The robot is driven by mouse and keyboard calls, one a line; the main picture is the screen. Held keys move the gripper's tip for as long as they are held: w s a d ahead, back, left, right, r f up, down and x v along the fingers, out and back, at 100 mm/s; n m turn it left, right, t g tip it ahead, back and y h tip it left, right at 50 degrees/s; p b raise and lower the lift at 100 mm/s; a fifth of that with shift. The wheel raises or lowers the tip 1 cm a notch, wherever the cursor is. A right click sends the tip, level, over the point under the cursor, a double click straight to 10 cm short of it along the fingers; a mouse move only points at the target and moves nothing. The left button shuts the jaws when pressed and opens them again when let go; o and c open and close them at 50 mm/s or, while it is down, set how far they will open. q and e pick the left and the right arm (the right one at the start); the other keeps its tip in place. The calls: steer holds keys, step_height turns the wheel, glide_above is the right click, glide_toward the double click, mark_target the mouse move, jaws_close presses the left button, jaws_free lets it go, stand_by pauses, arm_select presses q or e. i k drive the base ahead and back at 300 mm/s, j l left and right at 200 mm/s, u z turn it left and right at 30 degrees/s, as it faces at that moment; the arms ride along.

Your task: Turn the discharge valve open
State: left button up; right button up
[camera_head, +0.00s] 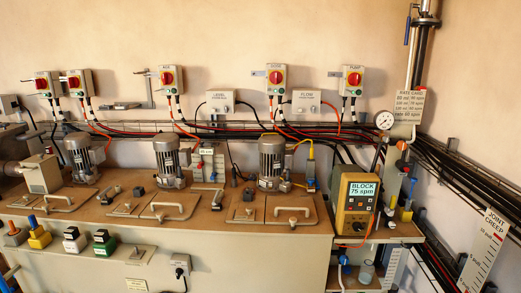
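No valve carries a label that I can read as discharge. A vertical pipe (418,62) at the upper right has a blue lever handle (408,24), which hangs roughly along the pipe. Below, a yellow dosing pump (356,205) with a screen reading "BLOCK 75 spm" stands at the right end of the bench. Small blue parts (407,214) show on the piping right of the pump, and another blue part (344,261) shows under it; they are too small to tell whether they are valve handles. Neither of my grippers is in view.
The bench (210,228) carries several motors (272,158) and lids with handles. Red rotary switches (168,79) line the wall above cables. A pressure gauge (384,120) is left of the rate card (410,105). A "JOINT CREEP" board (483,250) stands lower right.

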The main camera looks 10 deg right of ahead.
mark_target(402, 145)
steer(key=z, duration=1.25)
steer(key=i, duration=0.05)
